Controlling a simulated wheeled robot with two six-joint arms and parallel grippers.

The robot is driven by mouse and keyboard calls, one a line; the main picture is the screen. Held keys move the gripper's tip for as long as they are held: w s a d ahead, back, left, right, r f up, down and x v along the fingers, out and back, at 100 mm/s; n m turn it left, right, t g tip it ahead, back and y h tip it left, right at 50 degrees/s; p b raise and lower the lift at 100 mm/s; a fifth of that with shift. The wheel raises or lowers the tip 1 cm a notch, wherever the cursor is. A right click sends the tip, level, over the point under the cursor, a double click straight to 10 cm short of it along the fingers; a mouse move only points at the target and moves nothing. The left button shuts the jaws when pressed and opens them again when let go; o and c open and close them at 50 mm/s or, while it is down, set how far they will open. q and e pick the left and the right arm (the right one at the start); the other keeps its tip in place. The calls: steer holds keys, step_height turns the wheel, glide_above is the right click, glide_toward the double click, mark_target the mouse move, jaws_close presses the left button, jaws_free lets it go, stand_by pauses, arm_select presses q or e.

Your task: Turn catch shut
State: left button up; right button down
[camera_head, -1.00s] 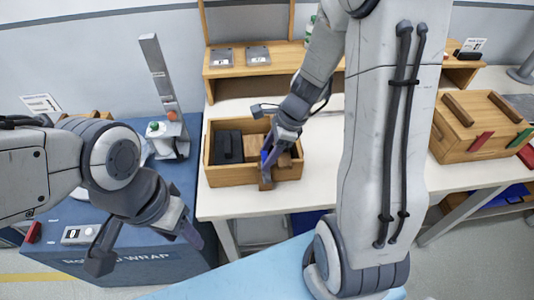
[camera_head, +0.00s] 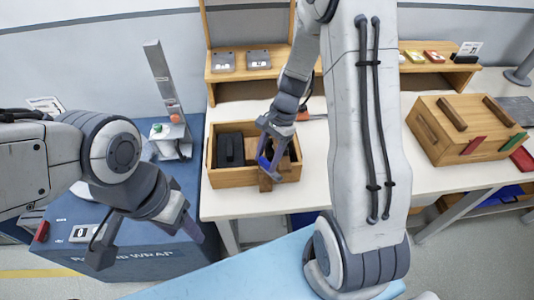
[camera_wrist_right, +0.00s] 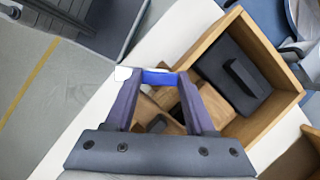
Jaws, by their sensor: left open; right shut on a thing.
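The open wooden box (camera_head: 233,178) stands on the white table and also shows in the right wrist view (camera_wrist_right: 268,122). A brown wooden piece (camera_head: 265,183), which looks like the catch, hangs at its front wall. My right gripper (camera_head: 266,160) is at the box's front edge, shut on a small blue piece (camera_wrist_right: 158,77). Whether the blue piece belongs to the catch I cannot tell; the fingers hide part of it. A black block with a handle (camera_head: 230,149) lies inside the box. My left gripper (camera_head: 148,248) is open and empty, left of the table over the blue bench.
A wooden shelf (camera_head: 262,72) with grey cartridges stands behind the box. A second wooden box (camera_head: 455,127) with dark bars stands at the right. A grey post (camera_head: 160,80) rises from the blue bench (camera_head: 150,270). White table is clear between the boxes.

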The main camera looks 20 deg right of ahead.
steer(key=n+g+p, duration=0.1)
steer(key=n, duration=0.1)
steer(key=n+h+p, duration=0.1)
steer(key=n, duration=0.2)
steer(key=shift+w+a+r+n+g, duration=0.1)
steer(key=shift+w+r+n+g, duration=0.1)
steer(key=shift+n+g, duration=0.15)
steer(key=shift+a+f+n+g+h+p, duration=0.15)
steer(key=shift+n+h+p, duration=0.3)
steer(key=shift+n, duration=0.7)
steer(key=shift+d+r+n+g+h+p, duration=0.1)
steer(key=shift+n+g+h+p, duration=0.15)
steer(key=shift+n+h, duration=0.6)
steer(key=shift+f+n+y, duration=0.1)
steer(key=shift+n+y, duration=0.2)
steer(key=shift+n, duration=0.15)
steer(key=shift+c, duration=1.2)
jaws_free()
steer(key=b+v, duration=0.1)
steer(key=v, duration=0.9)
steer(key=shift+r+b, duration=0.2)
steer(key=shift+b, duration=0.2)
